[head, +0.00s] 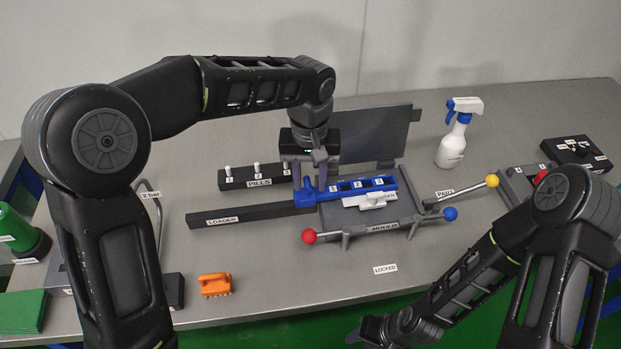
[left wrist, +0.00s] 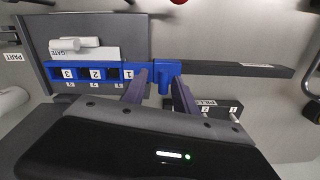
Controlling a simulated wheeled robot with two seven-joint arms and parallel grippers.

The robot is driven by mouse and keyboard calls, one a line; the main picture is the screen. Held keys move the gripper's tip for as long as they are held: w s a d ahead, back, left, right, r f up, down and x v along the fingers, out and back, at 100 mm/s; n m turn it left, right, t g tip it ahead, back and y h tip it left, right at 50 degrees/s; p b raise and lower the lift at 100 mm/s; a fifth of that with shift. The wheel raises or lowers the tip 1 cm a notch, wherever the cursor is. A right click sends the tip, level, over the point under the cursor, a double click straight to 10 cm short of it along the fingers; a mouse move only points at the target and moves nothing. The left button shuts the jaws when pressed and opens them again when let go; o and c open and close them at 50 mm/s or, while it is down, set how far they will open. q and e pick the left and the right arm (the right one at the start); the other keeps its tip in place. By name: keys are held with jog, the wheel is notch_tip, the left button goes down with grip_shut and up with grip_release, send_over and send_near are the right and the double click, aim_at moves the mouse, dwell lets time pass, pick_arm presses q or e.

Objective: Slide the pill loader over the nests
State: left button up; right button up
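The blue pill loader (head: 362,187) has pockets labelled 1, 2, 3 and lies across the back of the grey mould (head: 408,213), at the right end of the dark loader rail (head: 250,217). It also shows in the left wrist view (left wrist: 72,72); its pockets look dark. My left gripper (head: 308,178) is low over the loader's left end. Its fingers (left wrist: 160,88) stand either side of the blue handle, with a gap visible at one finger. The nests cannot be made out. My right gripper (head: 375,331) is low near the table's front edge, its fingers unclear.
A white gate piece (head: 376,201) lies on the mould in front of the loader. The pills block (head: 238,180) stands behind the rail. Red (head: 309,236) and blue (head: 450,214) knobs stick out from the mould. An orange brush (head: 215,284) lies front left; a spray bottle (head: 453,145) stands behind right.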

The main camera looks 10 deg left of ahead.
pick_arm(q)
notch_tip(320, 180, up, 8)
jog(key=shift+f+b, duration=0.15)
jog(key=shift+b, duration=0.25)
dwell(0.4)
